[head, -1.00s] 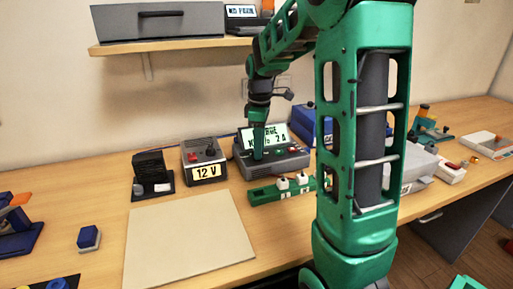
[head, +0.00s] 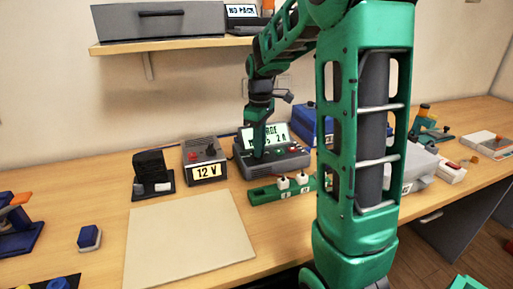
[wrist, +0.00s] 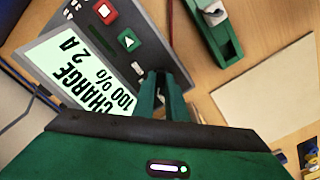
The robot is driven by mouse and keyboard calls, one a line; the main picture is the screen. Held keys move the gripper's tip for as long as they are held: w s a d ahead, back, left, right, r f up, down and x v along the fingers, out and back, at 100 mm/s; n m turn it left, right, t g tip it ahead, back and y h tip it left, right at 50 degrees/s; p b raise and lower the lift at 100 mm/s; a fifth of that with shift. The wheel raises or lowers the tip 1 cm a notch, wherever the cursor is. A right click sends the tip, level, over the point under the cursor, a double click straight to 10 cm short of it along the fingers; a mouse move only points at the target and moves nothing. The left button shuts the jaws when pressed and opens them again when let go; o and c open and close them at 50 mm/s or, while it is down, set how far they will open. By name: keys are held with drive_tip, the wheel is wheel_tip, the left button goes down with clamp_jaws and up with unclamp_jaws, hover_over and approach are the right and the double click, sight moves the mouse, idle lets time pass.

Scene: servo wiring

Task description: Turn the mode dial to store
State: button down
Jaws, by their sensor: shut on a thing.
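The charger (head: 244,155) is a grey box with a tilted lit screen (head: 279,134), standing on the bench behind the pale mat. In the wrist view its screen (wrist: 88,72) reads CHARGE, 2 A, 100 %. Beside the screen are a red square button (wrist: 104,12) and a green triangle button (wrist: 129,40). My gripper (head: 257,155) points down onto the charger's front panel. In the wrist view my gripper (wrist: 161,76) has its fingers close together at the panel. The mode dial is hidden between them, so its pointer cannot be read.
A 12 V supply (head: 205,173) stands left of the charger. A green strip (head: 265,196) with white plugs lies just in front of it. A blue box (head: 301,116) is behind on the right. The pale mat (head: 190,240) is bare.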

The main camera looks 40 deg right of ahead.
drive_tip(key=m, duration=0.6)
drive_tip(key=shift+a, duration=0.1)
drive_tip(key=m, duration=0.5)
drive_tip(key=shift+w+a+r+m, duration=0.1)
drive_tip(key=shift+a+m, duration=0.05)
drive_tip(key=shift+m, duration=0.25)
drive_tip(key=m, duration=0.4)
drive_tip(key=shift+w+a+m, duration=0.1)
drive_tip(key=shift+m, duration=0.2)
drive_tip(key=shift+w+a+m, duration=0.15)
drive_tip(key=shift+m, duration=2.05)
drive_tip(key=c, duration=1.8)
unclamp_jaws()
